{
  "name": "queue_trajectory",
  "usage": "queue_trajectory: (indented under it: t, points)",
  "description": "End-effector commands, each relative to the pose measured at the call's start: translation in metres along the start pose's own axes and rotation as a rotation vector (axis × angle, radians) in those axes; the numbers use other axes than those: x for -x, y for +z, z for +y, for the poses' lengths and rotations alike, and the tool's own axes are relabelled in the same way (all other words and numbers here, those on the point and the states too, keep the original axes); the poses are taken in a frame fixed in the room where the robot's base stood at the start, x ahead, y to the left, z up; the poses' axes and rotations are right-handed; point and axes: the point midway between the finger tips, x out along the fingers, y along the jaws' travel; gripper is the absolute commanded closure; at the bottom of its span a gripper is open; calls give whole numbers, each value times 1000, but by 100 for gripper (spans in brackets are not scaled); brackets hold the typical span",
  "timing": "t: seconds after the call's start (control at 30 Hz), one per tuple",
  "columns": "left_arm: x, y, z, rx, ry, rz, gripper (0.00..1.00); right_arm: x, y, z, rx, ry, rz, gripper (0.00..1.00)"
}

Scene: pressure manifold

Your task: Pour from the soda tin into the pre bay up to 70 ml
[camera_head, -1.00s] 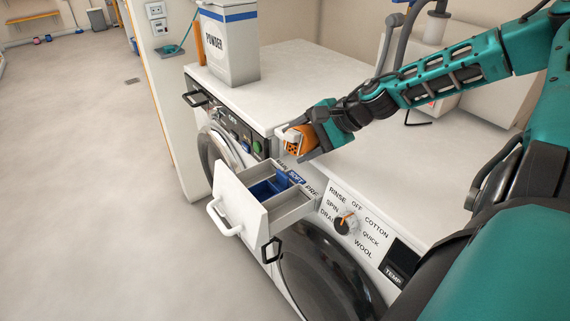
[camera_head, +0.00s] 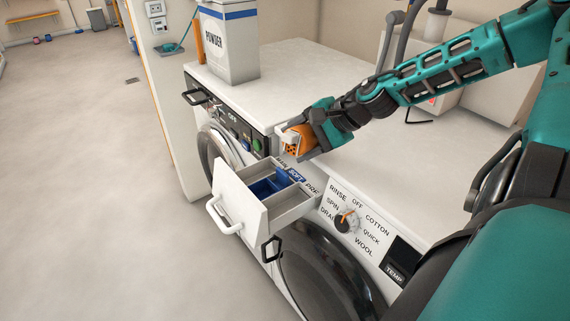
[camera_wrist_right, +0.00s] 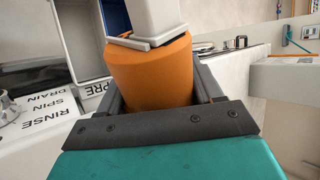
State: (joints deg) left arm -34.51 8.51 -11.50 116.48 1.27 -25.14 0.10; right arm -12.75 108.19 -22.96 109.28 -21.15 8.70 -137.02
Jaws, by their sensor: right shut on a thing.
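The soda tin (camera_head: 298,139) is orange with a white top part, and it is tilted. My right gripper (camera_head: 312,142) is shut on it above the back of the open drawer. The right wrist view shows the tin's orange body (camera_wrist_right: 150,72) between the fingers, its white part pointing away. The pre bay (camera_head: 288,208) is the grey compartment on the right of the drawer, by the PRE label. It also shows in the right wrist view (camera_wrist_right: 74,40). I cannot make out any stream or a level in the bay. My left gripper is not in view.
The drawer's white front (camera_head: 236,197) sticks out from the washer, with a blue insert (camera_head: 270,186) in the middle. A POWDER box (camera_head: 228,45) stands on the machine top at the back. The dial (camera_head: 346,221) is right of the drawer. The worktop right of my arm is mostly clear.

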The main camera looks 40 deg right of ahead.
Motion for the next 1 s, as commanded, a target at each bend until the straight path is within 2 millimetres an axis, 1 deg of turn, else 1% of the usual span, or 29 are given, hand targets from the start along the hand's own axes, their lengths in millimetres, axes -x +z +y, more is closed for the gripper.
queue_trajectory:
  t: [1.0]
  points:
    - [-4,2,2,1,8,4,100,-3,3,2,45,0,43,69]
